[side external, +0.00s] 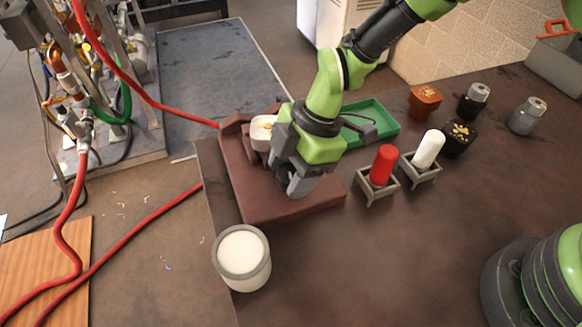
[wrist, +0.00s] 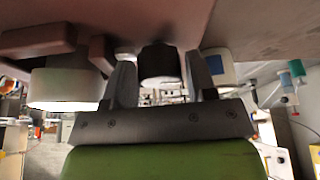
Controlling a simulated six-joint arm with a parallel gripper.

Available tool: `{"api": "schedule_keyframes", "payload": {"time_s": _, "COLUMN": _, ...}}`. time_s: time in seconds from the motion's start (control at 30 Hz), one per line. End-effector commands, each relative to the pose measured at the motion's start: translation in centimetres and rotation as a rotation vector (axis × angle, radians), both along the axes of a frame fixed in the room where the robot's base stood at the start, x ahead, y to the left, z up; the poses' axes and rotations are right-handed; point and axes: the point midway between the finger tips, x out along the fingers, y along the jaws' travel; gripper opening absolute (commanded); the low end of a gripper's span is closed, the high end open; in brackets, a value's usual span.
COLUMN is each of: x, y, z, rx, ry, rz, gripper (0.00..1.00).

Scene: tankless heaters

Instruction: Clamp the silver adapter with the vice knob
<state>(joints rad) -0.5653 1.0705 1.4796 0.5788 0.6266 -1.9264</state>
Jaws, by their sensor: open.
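A pale, silver-white round piece, which looks like the silver adapter (side external: 263,132), sits at the brown vice (side external: 290,207) with a yellowish centre on top. In the wrist view the adapter (wrist: 66,84) is at the left, beside the brown jaw blocks. My gripper (side external: 292,183) is low over the vice and hides much of it in the side view. In the wrist view my gripper (wrist: 161,82) is open, with one finger on each side of a dark cylinder that looks like the vice knob (wrist: 158,62). Small gaps show between knob and fingers.
A white-filled jar (side external: 241,252) stands at the table's near left edge. Red (side external: 382,165) and white (side external: 428,149) cylinders stand in small holders right of the vice. A green tray (side external: 372,122) lies behind. Several dark and orange fittings stand at the back right. The front table is clear.

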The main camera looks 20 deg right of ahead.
Motion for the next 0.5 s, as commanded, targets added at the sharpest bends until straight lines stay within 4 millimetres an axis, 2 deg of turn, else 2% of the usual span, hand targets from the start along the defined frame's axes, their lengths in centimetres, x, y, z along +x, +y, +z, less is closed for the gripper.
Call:
{"api": "schedule_keyframes", "payload": {"time_s": 0.17, "x": 0.1, "y": -0.5, "z": 1.2, "rx": 0.001, "ry": -0.001, "rz": 0.0, "gripper": 0.52}}
{"api": "schedule_keyframes", "payload": {"time_s": 0.5, "x": 0.4, "y": -3.0, "z": 7.2, "rx": 0.001, "ry": -0.003, "rz": -0.002, "gripper": 0.52}}
